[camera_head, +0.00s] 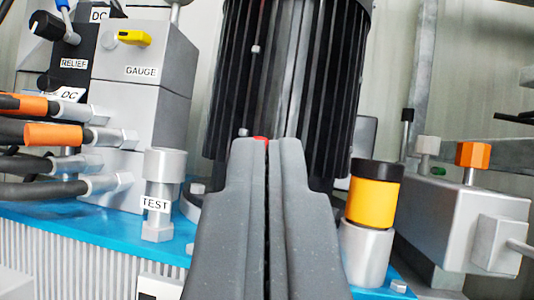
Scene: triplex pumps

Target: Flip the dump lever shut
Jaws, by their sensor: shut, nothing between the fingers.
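My gripper (269,150) is in the lower middle of the head camera view, its two grey fingers shut against each other with nothing between them. A small red piece (260,138) shows just past the fingertips; the rest of it is hidden behind them. I cannot tell whether it is part of the dump lever or whether the fingers touch it. No label reading "dump" is visible. A yellow lever (133,37) sits on the block marked GAUGE (141,90) at the upper left, lying roughly level.
A black finned motor (228,80) stands behind the fingers. Left are hoses with orange sleeves (55,134), a RELIEF knob (48,25) and a TEST fitting (160,190). Right are a yellow-and-black cap (374,195) and a grey box (465,220) with an orange knob (473,155).

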